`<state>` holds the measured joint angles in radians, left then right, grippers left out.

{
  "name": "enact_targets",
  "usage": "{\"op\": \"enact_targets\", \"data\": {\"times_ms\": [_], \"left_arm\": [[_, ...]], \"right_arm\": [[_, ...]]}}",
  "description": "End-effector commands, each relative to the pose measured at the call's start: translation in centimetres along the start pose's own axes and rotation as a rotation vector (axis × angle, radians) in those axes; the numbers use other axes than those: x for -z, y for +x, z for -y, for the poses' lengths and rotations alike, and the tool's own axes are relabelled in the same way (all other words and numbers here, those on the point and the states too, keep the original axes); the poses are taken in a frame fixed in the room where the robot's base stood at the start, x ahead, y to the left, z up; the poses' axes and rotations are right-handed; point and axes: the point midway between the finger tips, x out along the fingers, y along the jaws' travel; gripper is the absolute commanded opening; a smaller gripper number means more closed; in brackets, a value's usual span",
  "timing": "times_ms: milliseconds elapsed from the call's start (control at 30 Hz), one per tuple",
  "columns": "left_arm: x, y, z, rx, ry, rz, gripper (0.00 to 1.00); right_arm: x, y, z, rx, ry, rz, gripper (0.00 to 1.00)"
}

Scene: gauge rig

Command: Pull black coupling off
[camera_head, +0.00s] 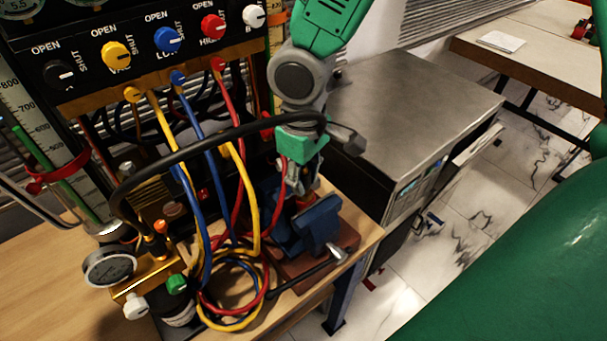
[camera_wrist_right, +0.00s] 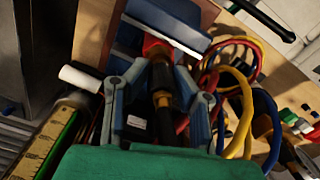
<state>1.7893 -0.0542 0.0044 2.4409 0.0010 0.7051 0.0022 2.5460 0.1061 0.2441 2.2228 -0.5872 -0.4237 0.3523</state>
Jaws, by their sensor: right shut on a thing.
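My right gripper (camera_head: 291,182) reaches down from the top, just above the blue vise (camera_head: 318,222). In the right wrist view, its two grey-blue fingers (camera_wrist_right: 160,75) are shut on the black coupling (camera_wrist_right: 162,100), a dark cylinder with brass-orange bands. A red part shows just beyond the coupling, toward the vise. In the head view the coupling is mostly hidden by the gripper. A thick black hose (camera_head: 210,143) arcs from the gripper leftward to a fitting by the pressure gauge (camera_head: 108,268). My left gripper is not in view.
A valve panel (camera_head: 135,50) with coloured knobs stands at the back left. Yellow, blue and red hoses (camera_head: 232,290) hang from it and coil beside the vise. A grey metal box (camera_head: 410,95) stands right of the arm. The wooden bench (camera_head: 60,300) is clear at front left.

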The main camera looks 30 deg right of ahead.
Motion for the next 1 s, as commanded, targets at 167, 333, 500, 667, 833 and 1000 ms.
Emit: {"op": "enact_targets", "data": {"times_ms": [167, 333, 500, 667, 833, 1000], "left_arm": [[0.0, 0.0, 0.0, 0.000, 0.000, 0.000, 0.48], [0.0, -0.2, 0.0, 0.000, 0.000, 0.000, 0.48], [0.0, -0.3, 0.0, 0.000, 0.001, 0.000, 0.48], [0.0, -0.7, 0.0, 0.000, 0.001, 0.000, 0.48], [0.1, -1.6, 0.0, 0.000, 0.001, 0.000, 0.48], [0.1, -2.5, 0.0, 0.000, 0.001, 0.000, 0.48]], "right_arm": [[0.4, -0.2, -0.2, 0.006, 0.000, -0.018, 0.00], [0.4, -0.3, -0.4, 0.006, 0.000, -0.019, 0.00], [0.4, -0.4, -0.4, 0.004, 0.001, -0.017, 0.00], [0.4, -0.9, -0.3, 0.003, 0.001, -0.016, 0.00], [0.4, -1.8, -0.2, 0.004, 0.000, -0.016, 0.00], [0.3, -2.5, -0.2, 0.004, 0.000, -0.014, 0.00]]}}
